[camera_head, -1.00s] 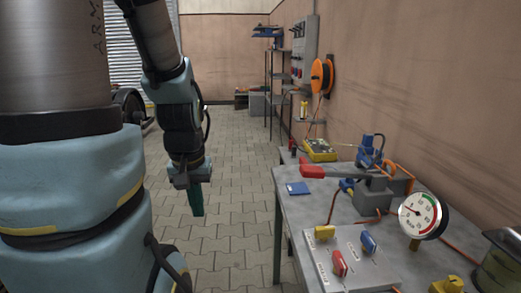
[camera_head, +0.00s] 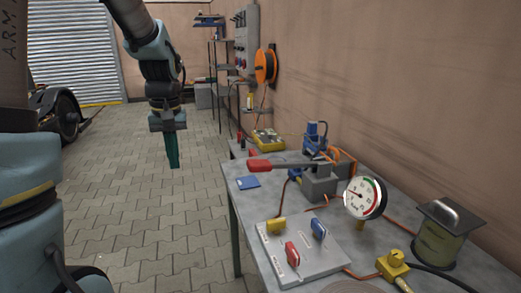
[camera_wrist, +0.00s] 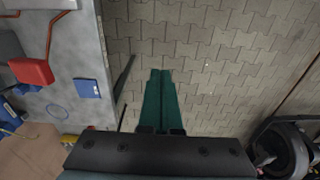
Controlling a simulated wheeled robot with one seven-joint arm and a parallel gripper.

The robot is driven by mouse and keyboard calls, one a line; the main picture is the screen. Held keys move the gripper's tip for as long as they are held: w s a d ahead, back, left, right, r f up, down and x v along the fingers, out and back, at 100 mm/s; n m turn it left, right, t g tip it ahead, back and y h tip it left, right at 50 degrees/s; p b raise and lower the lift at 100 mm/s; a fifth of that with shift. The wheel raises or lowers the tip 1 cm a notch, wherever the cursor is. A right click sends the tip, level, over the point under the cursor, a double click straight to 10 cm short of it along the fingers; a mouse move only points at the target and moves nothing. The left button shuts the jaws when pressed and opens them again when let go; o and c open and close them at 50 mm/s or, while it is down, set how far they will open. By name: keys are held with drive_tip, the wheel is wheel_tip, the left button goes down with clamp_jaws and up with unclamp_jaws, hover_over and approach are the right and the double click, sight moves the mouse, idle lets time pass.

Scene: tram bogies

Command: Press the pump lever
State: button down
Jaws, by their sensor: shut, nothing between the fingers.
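The pump lever is a dark bar with a red grip (camera_head: 259,165), reaching left from the pump (camera_head: 318,180) on the workbench and roughly level. The red grip also shows at the left of the wrist view (camera_wrist: 31,71). My gripper (camera_head: 173,165) points down over the paved floor, left of the bench and apart from the lever. Its green fingers are shut together with nothing between them, as the wrist view (camera_wrist: 160,76) shows. The pump's base is partly hidden behind the gauge and hoses.
The grey bench (camera_head: 225,170) carries a blue pad (camera_head: 248,183), a valve panel (camera_head: 300,253) with yellow, red and blue handles, a round gauge (camera_head: 364,198) and a lidded canister (camera_head: 440,235). An orange reel (camera_head: 266,66) hangs on the wall.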

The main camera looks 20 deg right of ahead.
drive_tip(key=w+d+r, duration=0.1)
drive_tip(key=d+r, duration=0.1)
drive_tip(key=d, duration=0.4)
drive_tip(key=w+d+r, duration=0.2)
drive_tip(key=d+r, duration=0.1)
drive_tip(key=d, duration=0.3)
wheel_tip(320, 180, up, 5)
drive_tip(key=y+p, duration=0.1)
drive_tip(key=p, duration=0.1)
hover_over(259, 162)
drive_tip(key=d, duration=0.3)
drive_tip(key=shift+s+a, duration=0.15)
drive_tip(key=f+p, duration=0.1)
drive_tip(key=f, duration=0.3)
drive_tip(key=a+f+p, duration=0.1)
drive_tip(key=f, duration=0.4)
drive_tip(key=a+f+p, duration=0.1)
drive_tip(key=f, duration=0.3)
drive_tip(key=shift+f, duration=0.35)
